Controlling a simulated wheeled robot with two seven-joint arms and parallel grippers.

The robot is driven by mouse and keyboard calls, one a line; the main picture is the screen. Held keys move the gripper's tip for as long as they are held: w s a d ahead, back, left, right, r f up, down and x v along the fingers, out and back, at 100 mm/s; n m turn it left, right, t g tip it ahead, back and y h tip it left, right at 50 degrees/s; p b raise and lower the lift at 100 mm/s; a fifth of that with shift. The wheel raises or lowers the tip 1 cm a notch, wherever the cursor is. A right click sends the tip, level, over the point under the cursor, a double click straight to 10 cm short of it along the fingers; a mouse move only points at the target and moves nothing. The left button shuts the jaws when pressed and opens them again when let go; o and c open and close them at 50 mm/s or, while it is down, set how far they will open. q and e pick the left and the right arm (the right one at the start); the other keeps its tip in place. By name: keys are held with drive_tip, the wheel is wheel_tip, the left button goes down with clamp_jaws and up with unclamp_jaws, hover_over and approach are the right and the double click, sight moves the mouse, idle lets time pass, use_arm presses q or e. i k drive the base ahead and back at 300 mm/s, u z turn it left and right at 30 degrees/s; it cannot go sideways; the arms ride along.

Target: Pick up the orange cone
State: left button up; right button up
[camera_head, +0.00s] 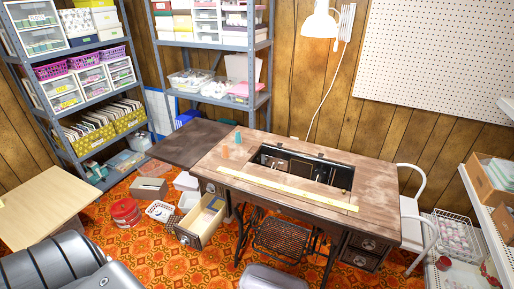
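The orange cone (225,151) stands small on the left part of the wooden sewing table (370,185). It is left of the rectangular opening in the tabletop, near the table's left edge. A teal cone (238,137) stands just behind it and to its right. Nothing covers the orange cone. Neither of my grippers can be made out in the head view, and nothing touches the cone.
A yellow ruler (290,188) lies along the table's front. The dark machine opening (300,166) is right of the cones. Boxes and a red container (125,211) crowd the floor. A white chair (412,212) stands right.

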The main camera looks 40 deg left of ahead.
sight(226, 155)
drive_tip(key=u, duration=0.15)
drive_tip(key=i, duration=0.95)
drive_tip(key=u, duration=0.8)
